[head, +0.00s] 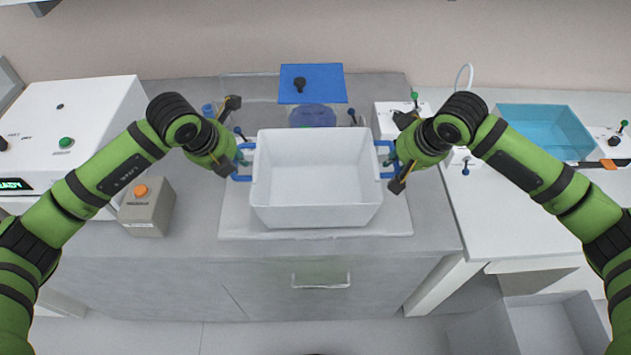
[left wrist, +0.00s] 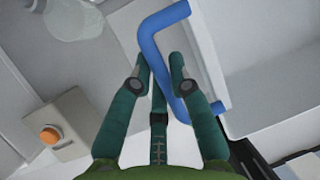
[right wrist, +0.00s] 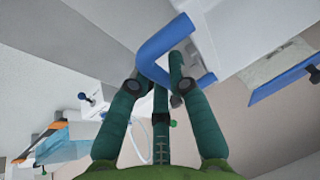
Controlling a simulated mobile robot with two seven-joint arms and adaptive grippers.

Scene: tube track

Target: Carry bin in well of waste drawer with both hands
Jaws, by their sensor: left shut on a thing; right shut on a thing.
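A white, empty, open-topped bin (head: 315,205) with a blue handle on each side is upright in the middle of the head view, over a pale board on the grey counter. I cannot tell whether it touches the board. My left gripper (head: 240,162) is shut on the left blue handle (left wrist: 160,48). My right gripper (head: 388,160) is shut on the right blue handle (right wrist: 155,52). Both grippers are level with each other at the bin's sides. The waste drawer (head: 545,330) appears to be the open grey box at the lower right; its inside looks empty.
A grey box with an orange button (head: 147,205) and a white machine (head: 70,130) stand to the left. A blue panel (head: 312,83) is behind the bin. A teal tray (head: 543,131) stands on the white counter (head: 500,205) at right. The floor in front is clear.

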